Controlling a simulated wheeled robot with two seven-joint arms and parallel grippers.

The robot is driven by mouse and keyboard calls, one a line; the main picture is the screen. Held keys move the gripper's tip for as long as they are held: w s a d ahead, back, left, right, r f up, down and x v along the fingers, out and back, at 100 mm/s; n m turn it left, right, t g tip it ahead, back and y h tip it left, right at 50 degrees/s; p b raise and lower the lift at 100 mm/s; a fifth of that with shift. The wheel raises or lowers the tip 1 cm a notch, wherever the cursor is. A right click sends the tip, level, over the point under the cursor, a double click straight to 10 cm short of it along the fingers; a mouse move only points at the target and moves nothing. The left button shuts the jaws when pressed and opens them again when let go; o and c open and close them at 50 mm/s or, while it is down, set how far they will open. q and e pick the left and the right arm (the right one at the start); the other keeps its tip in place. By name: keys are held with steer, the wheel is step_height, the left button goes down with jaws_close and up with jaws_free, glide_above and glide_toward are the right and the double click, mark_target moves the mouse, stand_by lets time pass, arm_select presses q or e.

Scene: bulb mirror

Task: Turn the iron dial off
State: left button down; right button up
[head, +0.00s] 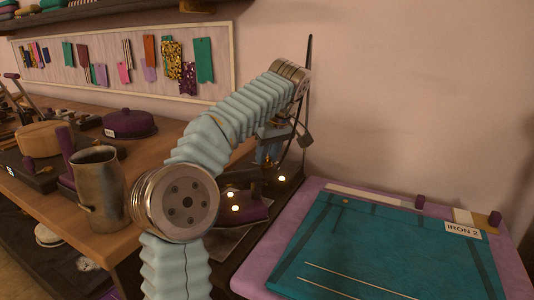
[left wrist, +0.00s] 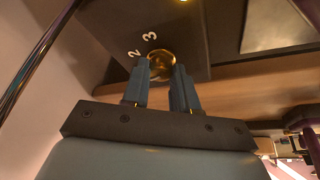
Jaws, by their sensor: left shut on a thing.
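A round brass dial (left wrist: 160,62) sits on a dark panel (left wrist: 190,25) marked with the numerals 2 and 3, seen in the left wrist view. My left gripper (left wrist: 161,72) has its two blue-grey fingers on either side of the dial, shut on it. In the head view my left gripper (head: 269,150) points down behind my arm, and the dial is hidden there. A purple iron-like object (head: 256,209) shows partly behind my arm, with small lights near it. My right gripper is not in view.
A teal-topped board (head: 375,245) labelled IRON 2 lies at the right. A metal mug (head: 98,190), a wooden round block (head: 45,138) and a purple lidded piece (head: 130,123) stand on the wooden table at the left. A wall stands close behind my arm.

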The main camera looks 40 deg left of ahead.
arm_select(q)
steer(key=shift+w+n+g, duration=0.15)
steer(key=shift+n+g, duration=0.65)
steer(key=shift+n, duration=1.4)
steer(key=c, duration=0.9)
jaws_free()
steer(key=v, duration=0.2)
steer(key=shift+w+d+r, duration=0.1)
steer(key=shift+d+r, duration=0.1)
steer(key=d, duration=0.4)
steer(key=w+d, duration=0.1)
steer(key=d, duration=0.7)
steer(key=shift+w+r, duration=0.15)
steer(key=shift+r, duration=0.05)
